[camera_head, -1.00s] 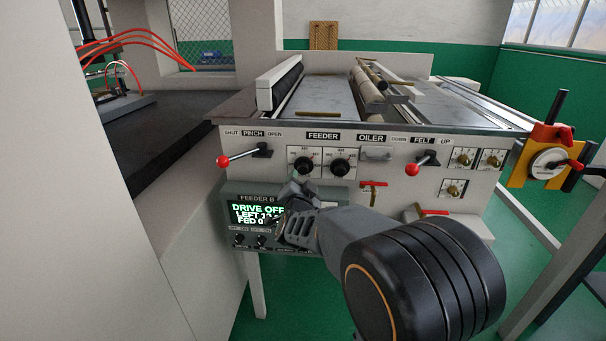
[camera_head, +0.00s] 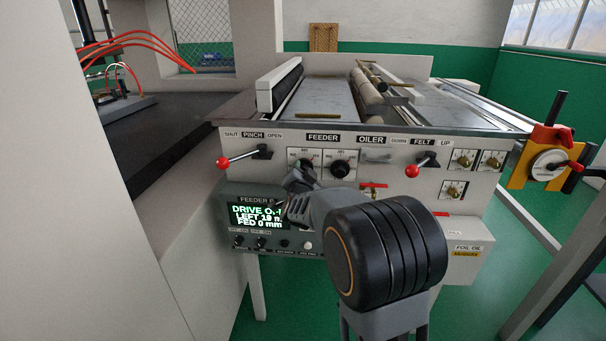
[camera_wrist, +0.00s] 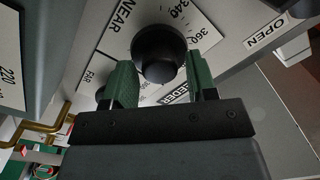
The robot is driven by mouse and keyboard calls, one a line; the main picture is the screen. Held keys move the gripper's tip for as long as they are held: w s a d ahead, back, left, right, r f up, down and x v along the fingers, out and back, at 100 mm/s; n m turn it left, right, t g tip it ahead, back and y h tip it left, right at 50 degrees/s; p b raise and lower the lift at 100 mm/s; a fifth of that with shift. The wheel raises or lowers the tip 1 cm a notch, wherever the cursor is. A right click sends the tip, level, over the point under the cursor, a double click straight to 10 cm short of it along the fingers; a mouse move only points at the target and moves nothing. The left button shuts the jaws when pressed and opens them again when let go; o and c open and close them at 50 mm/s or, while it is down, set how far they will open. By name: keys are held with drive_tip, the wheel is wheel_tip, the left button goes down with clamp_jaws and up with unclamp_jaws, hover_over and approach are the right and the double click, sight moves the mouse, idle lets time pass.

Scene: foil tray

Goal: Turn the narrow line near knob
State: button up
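The black line knob (camera_wrist: 160,52) sits on a white dial plate marked NEAR, FAR, 340 and 360 in the wrist view. In the head view it is the left of two knobs under the FEEDER label, and its black top (camera_head: 305,163) shows just above my gripper (camera_head: 299,176). In the wrist view, the green fingers of my gripper (camera_wrist: 160,76) are apart, one on each side of the knob. The knob lies between the fingertips; I cannot tell whether they touch it. The knob's pointer is not clear.
A second knob (camera_head: 340,168) is close on the right. The red-tipped pinch lever (camera_head: 238,157) is to the left, and the felt lever (camera_head: 424,163) to the right. A lit display (camera_head: 257,215) stands below. A brass pipe (camera_wrist: 42,126) shows low in the wrist view.

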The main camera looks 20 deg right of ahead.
drive_tip(key=c, duration=0.7)
drive_tip(key=shift+c, duration=0.2)
drive_tip(key=n+p, duration=0.2)
drive_tip(key=n, duration=0.2)
drive_tip(key=shift+r+n, duration=0.15)
drive_tip(key=shift+n, duration=0.15)
drive_tip(key=shift+a+n+p, duration=0.1)
drive_tip(key=shift+n+p, duration=1)
drive_tip(key=shift+n, duration=1.4)
drive_tip(key=o, duration=0.9)
drive_tip(key=shift+o, duration=0.2)
